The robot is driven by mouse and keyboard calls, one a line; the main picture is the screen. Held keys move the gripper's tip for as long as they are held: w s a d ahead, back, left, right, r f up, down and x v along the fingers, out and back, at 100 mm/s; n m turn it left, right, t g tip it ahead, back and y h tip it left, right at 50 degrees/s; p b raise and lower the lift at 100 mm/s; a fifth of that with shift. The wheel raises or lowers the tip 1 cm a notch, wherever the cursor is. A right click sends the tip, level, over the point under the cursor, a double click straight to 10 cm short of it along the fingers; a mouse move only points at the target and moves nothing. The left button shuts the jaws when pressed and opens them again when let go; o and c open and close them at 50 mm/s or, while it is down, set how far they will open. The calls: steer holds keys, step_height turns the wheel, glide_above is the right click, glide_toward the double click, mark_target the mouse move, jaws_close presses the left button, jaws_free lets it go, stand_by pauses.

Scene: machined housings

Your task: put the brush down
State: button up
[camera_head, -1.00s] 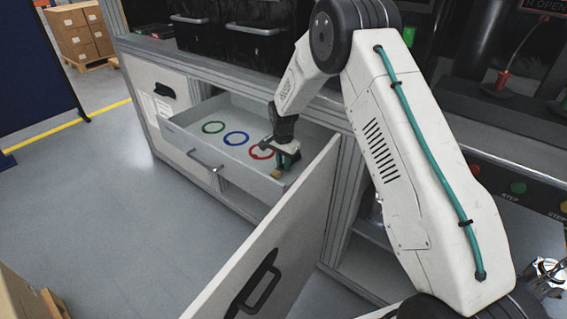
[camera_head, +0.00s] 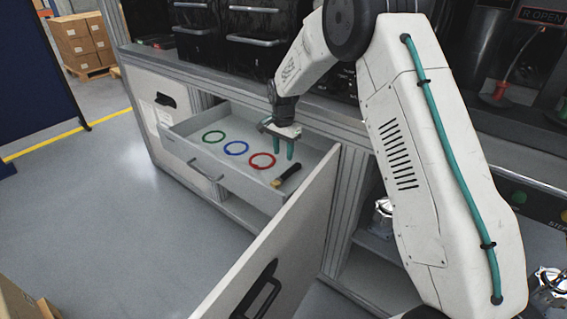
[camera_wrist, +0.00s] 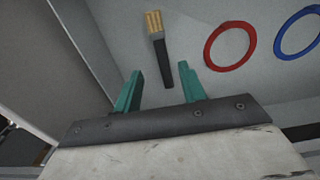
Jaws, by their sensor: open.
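The brush (camera_head: 287,175) lies in the open drawer (camera_head: 205,163), to the right of the red ring. It has a dark handle and a yellowish end. It also shows in the wrist view (camera_wrist: 159,48), lying flat on the drawer floor ahead of the fingers. My gripper (camera_head: 284,150) is above the drawer, with its two teal fingers apart and nothing between them. In the wrist view my gripper (camera_wrist: 159,88) is open, with a gap between the fingertips and the brush.
Green (camera_head: 214,137), blue (camera_head: 236,148) and red (camera_head: 262,161) rings lie in a row in the drawer. An open cabinet door (camera_head: 270,235) stands close to the drawer's right side. Black bins (camera_head: 258,38) stand on the counter above.

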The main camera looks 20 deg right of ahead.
steer(key=s+d+r+n, duration=0.3)
steer(key=s+r+n, duration=0.2)
steer(key=s+r, duration=1.7)
steer(key=s+d+r+n+t, duration=0.1)
steer(key=s+n, duration=0.4)
steer(key=s, duration=2.1)
steer(key=shift+s+d+n, duration=0.15)
steer(key=shift+d+n, duration=0.05)
steer(key=shift+n, duration=0.2)
